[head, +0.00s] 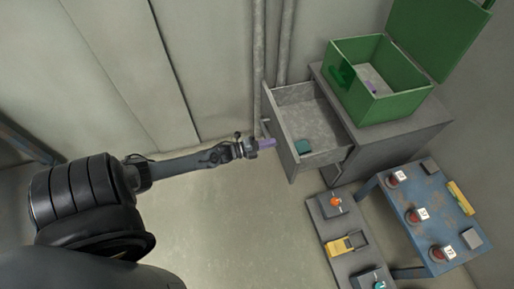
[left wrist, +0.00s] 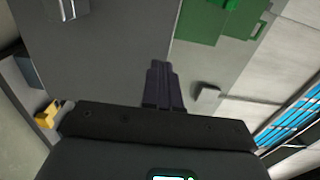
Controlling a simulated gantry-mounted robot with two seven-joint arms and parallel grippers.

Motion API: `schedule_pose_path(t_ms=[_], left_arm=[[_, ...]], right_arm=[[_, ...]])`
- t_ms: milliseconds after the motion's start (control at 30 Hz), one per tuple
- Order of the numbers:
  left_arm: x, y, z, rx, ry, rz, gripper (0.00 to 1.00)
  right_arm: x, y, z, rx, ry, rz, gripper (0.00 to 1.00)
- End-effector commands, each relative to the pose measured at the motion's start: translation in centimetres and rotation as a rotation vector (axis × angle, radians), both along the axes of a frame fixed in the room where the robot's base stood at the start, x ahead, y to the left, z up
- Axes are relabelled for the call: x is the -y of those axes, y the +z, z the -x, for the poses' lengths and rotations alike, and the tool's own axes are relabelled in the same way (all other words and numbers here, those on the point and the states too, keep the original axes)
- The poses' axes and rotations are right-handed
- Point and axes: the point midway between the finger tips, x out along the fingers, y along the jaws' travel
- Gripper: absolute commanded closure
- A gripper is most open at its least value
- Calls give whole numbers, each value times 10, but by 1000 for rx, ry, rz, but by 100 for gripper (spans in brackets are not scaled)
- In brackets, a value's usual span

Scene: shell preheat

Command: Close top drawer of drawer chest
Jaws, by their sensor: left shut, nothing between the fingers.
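The grey drawer chest (head: 405,140) stands at the upper right of the head view. Its top drawer (head: 322,122) is pulled out toward the left, and a small teal object (head: 302,146) lies inside it. A handle (head: 266,127) sits on the drawer's front panel (head: 280,148). My left gripper (head: 270,143) is shut and empty, its purple-tinted fingertips close to the front panel beside the handle; I cannot tell whether they touch it. In the left wrist view, the shut fingers (left wrist: 162,85) point at a large grey surface. My right gripper is not in view.
An open green box (head: 375,105) stands on the chest. A blue table (head: 440,205) with red buttons and a low grey bench (head: 325,225) with an orange knob and a yellow device stand at the right. Pipes (head: 259,60) run along the wall. The floor left of the bench is clear.

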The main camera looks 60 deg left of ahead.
Motion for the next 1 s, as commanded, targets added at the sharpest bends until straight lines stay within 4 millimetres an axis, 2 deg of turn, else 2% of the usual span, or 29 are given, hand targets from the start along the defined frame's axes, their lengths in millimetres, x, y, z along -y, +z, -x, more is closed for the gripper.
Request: schedule_pose_path(t_ms=[100, 333, 1000], left_arm=[[4, -3, -17, 3, 0, 0, 100], [8, -1, -35, 2, 0, -1, 100], [11, 1, -40, 0, 4, 0, 100]], right_arm=[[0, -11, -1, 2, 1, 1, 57], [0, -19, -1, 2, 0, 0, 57], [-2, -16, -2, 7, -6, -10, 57]])
